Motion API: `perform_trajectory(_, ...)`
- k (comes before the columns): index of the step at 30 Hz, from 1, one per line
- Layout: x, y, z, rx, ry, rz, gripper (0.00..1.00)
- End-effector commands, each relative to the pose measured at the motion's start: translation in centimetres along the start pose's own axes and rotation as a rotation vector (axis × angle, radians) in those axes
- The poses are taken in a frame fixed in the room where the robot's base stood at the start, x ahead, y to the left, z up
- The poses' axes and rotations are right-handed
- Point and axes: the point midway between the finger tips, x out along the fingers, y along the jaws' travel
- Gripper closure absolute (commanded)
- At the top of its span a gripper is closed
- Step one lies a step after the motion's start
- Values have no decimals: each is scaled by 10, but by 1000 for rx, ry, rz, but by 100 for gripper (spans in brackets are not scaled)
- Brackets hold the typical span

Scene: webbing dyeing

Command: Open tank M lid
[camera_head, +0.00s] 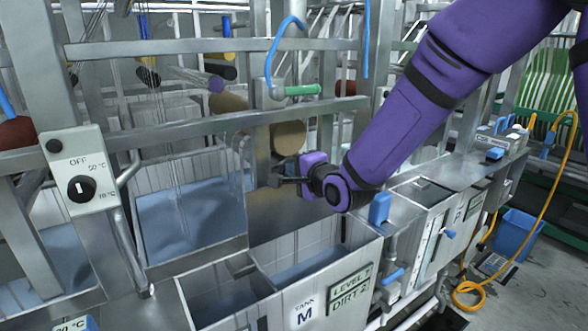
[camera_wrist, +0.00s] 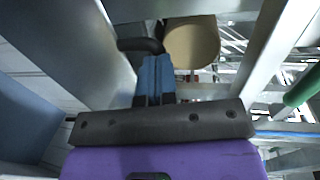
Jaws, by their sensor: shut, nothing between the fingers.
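In the wrist view, the fingers (camera_wrist: 155,78) are together and empty, close to a dark curved handle (camera_wrist: 140,45). I cannot tell whether they touch it.
A "LEVEL / DIRT" sign (camera_head: 350,288) is on the tank's front right. A blue handle (camera_head: 380,208) stands to the right. Metal rails and a green-handled part (camera_head: 302,90) are above. A temperature dial box (camera_head: 77,172) is at left.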

Motion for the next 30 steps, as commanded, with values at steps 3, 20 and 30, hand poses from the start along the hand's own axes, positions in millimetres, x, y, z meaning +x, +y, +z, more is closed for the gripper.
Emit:
perform_trajectory(3,1,0,0,0,0,3,100)
perform_trajectory(20,57,-12,0,1,1,139,100)
perform_trajectory(30,59,-14,0,1,1,135,100)
